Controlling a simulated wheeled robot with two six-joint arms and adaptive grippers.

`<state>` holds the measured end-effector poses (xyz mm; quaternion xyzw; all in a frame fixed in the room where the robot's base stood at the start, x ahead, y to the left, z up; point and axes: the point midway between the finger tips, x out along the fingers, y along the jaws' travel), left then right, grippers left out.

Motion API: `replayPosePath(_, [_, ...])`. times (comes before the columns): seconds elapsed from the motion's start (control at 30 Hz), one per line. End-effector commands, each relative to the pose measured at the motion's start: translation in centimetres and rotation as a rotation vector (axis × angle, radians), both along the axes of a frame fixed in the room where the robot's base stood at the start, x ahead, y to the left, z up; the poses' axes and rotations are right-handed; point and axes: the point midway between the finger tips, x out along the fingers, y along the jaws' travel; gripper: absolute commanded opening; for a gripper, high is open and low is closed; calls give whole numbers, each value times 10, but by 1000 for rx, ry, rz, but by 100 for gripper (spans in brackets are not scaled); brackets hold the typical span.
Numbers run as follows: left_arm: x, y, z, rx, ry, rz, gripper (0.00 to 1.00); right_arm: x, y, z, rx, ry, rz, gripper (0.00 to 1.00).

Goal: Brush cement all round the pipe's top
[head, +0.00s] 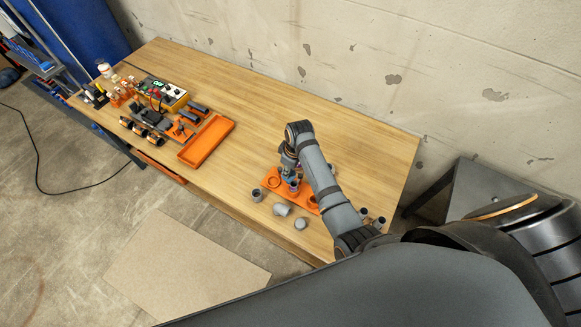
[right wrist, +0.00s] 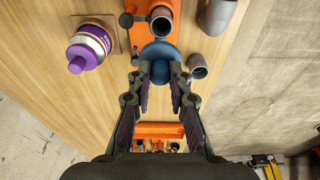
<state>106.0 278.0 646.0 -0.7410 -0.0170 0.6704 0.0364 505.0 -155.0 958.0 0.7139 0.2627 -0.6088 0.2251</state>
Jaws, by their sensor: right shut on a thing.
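In the right wrist view, my right gripper (right wrist: 160,80) is shut on a rounded blue piece (right wrist: 160,54), which looks like the brush's handle or cap. The brush's tip is hidden. The grey pipe (right wrist: 161,22) stands just beyond the blue piece, with its open top facing the camera. I cannot tell whether the brush touches the rim. A white can with purple bands and a purple lid (right wrist: 90,45), likely the cement, stands to the left. In the head view, my right gripper (head: 290,172) is over the orange base (head: 273,180), partly hidden by my arm. My left gripper is out of view.
A grey elbow (right wrist: 216,14) and a short grey fitting (right wrist: 197,66) lie right of the pipe. Loose grey fittings (head: 282,209) also lie along the table's front in the head view. An empty orange tray (head: 206,142) and tools are farther left. Bare tabletop lies behind the tray.

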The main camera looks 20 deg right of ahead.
Motion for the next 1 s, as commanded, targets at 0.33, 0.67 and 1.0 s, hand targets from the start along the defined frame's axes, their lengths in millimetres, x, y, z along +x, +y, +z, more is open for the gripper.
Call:
replayPosePath(0.33, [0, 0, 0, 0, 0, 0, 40, -2, 2, -1, 0, 1, 0, 0])
replayPosePath(0.67, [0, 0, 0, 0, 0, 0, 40, -7, 5, 0, -1, 0, 0, 0])
replayPosePath(1.0, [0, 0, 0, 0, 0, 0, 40, -14, 8, -1, 0, 1, 0, 0])
